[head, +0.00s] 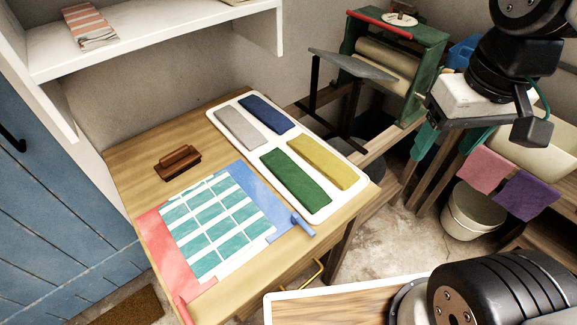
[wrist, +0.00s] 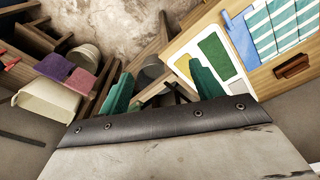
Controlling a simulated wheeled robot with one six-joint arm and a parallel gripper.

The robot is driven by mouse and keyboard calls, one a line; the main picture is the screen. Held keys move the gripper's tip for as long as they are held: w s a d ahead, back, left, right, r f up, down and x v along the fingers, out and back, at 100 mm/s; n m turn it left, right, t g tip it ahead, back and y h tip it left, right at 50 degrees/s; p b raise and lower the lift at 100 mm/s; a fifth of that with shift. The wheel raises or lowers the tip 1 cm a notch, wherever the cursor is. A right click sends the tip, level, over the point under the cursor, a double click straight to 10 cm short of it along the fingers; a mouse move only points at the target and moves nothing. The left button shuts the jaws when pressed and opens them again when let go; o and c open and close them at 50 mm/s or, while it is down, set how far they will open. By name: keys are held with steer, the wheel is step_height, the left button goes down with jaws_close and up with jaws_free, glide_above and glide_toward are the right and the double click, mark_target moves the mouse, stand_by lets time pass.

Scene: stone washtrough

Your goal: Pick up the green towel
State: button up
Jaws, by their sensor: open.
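The green towel (head: 297,177) lies folded flat in the near compartment of a white tray (head: 278,140) on the wooden table. A yellow towel (head: 320,162) lies beside it; grey (head: 240,129) and blue (head: 266,114) towels lie behind. The green towel also shows in the wrist view (wrist: 214,52), beyond the right finger. My gripper (head: 450,137) is high at the upper right in the head view, well apart from the tray. Its green fingers are spread and empty in the wrist view (wrist: 160,74). The right finger hides part of the tray there.
A striped teal cloth with red and blue borders (head: 212,228) and a wooden brush (head: 177,162) share the table. A green-framed mangle (head: 395,65) stands behind. Pink (head: 483,171) and purple (head: 525,194) cloths and a bucket (head: 474,210) are at right. A shelf (head: 150,35) overhangs the left.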

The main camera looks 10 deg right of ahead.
steer(key=w+a+f+n, duration=0.1)
steer(key=w+a+f, duration=0.1)
steer(key=w, duration=0.3)
steer(key=n+g, duration=0.1)
steer(key=n, duration=0.4)
glide_above(293, 174)
step_height(293, 174, down, 16)
steer(key=shift+w+r, duration=0.15)
steer(key=f, duration=0.8)
steer(key=shift+s, duration=0.3)
steer(key=c, duration=0.8)
